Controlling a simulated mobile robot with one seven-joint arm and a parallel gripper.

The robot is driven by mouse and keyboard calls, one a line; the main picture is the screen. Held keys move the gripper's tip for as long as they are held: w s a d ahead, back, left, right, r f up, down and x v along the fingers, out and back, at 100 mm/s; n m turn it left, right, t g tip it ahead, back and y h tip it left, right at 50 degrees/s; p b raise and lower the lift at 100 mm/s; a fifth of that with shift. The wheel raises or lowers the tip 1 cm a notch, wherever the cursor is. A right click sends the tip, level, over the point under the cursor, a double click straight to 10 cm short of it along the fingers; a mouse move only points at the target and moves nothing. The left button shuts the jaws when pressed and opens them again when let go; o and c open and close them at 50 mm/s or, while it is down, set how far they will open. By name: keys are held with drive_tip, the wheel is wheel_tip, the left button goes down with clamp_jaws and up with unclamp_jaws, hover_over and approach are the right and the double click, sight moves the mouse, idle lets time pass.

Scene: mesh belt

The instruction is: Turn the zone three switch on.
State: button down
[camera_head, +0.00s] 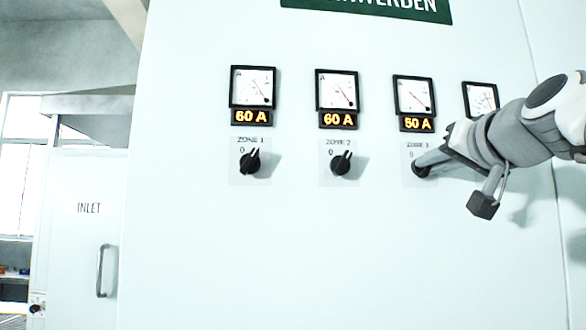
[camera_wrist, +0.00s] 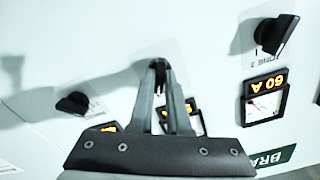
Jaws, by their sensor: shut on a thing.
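The zone three switch (camera_head: 421,171) is a small black rotary knob under the ZONE 3 label on the pale panel. My gripper (camera_head: 418,164) reaches it from the right, its fingers shut on the knob. In the wrist view my gripper (camera_wrist: 160,68) has its two grey fingers converging at the knob, which they mostly hide. The knob's pointer direction cannot be told. The zone three ammeter (camera_head: 413,96) is above it, and its orange display (camera_head: 416,124) appears to read 50 A.
The zone one switch (camera_head: 253,163) and zone two switch (camera_head: 341,163) are to the left, pointers tilted up-right; their displays read 60 A. Another knob (camera_wrist: 72,103) is at the left in the wrist view. A fourth meter (camera_head: 481,99) is partly behind my arm. The panel below is clear.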

drive_tip(key=shift+m, duration=0.4)
drive_tip(key=c, duration=0.9)
unclamp_jaws()
drive_tip(key=s, duration=0.5)
drive_tip(key=s+b, duration=0.1)
drive_tip(key=s, duration=0.5)
drive_tip(key=s+b, duration=0.1)
drive_tip(key=s, duration=0.5)
drive_tip(key=shift+s+d, duration=0.2)
drive_tip(key=shift+d, duration=0.1)
